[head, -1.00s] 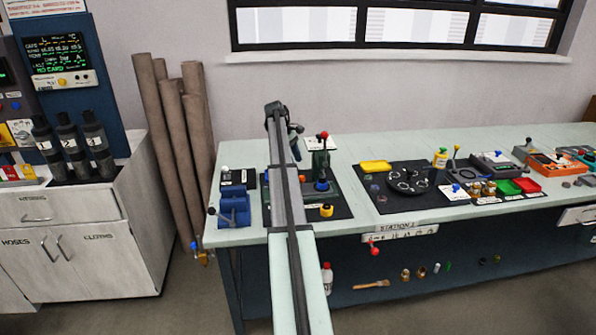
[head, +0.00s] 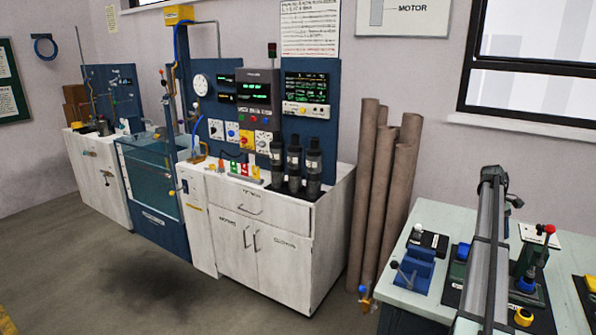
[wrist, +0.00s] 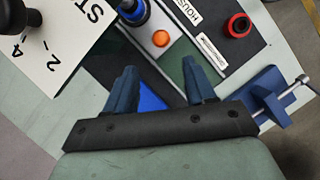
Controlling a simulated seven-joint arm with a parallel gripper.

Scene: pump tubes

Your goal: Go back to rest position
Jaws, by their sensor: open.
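My gripper (wrist: 163,85) is open in the wrist view, its two blue-grey fingers apart with nothing between them. It is above the bench, over a dark mat with a blue part and an orange button (wrist: 161,38) beyond the fingers. In the head view my arm reaches over the light green bench (head: 412,290) at the right, and the gripper's fingers are too small to make out there.
A blue vise (head: 413,270) stands left of my arm; it also shows in the wrist view (wrist: 262,92). A red-knobbed lever (head: 547,230) stands to the right. Brown rolls (head: 385,190) lean beside the white cabinet (head: 262,245). The floor before the cabinet is clear.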

